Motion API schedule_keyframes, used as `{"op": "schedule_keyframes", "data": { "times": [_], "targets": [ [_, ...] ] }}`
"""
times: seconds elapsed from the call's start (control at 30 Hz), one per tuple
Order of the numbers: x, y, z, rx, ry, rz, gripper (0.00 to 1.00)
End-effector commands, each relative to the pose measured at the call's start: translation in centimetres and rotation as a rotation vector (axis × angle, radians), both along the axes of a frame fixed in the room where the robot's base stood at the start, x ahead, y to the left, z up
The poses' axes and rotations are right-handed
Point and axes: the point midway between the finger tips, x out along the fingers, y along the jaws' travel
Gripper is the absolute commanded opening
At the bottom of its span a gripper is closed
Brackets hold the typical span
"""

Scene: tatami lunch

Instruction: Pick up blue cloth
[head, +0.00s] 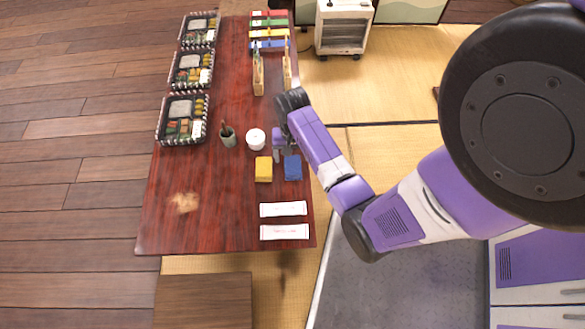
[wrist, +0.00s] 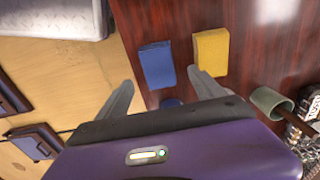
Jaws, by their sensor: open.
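The blue cloth (head: 293,168) lies folded on the red-brown table, near its right edge. A yellow cloth (head: 263,169) lies just left of it. In the wrist view the blue cloth (wrist: 157,64) is ahead of the open fingers, and the yellow cloth (wrist: 211,55) is beside it to the right. My gripper (head: 277,157) is above the table, just behind the two cloths in the head view. In the wrist view my gripper (wrist: 163,86) has its fingers spread apart with nothing between them.
A white cup (head: 256,139) and a grey-green cup (head: 228,137) stand left of my gripper. Two white packets (head: 284,209) lie at the table's front. Wooden holders (head: 258,76) stand farther back. The table's front left is mostly clear.

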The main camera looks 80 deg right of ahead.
Motion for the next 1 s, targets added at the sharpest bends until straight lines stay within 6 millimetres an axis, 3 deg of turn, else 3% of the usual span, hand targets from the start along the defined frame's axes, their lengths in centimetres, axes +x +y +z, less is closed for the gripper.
{"op": "schedule_keyframes", "data": {
  "times": [0.43,0.7,0.77,1.0],
  "targets": [
    [-0.2,0.3,-5.3,-0.002,-0.002,0.001,0.78],
    [-0.2,0.3,-5.7,-0.003,-0.002,0.002,0.78],
    [-0.2,0.3,-5.7,-0.003,-0.002,0.002,0.7],
    [-0.2,0.3,-5.7,-0.003,-0.002,0.002,0.23]
  ]
}}
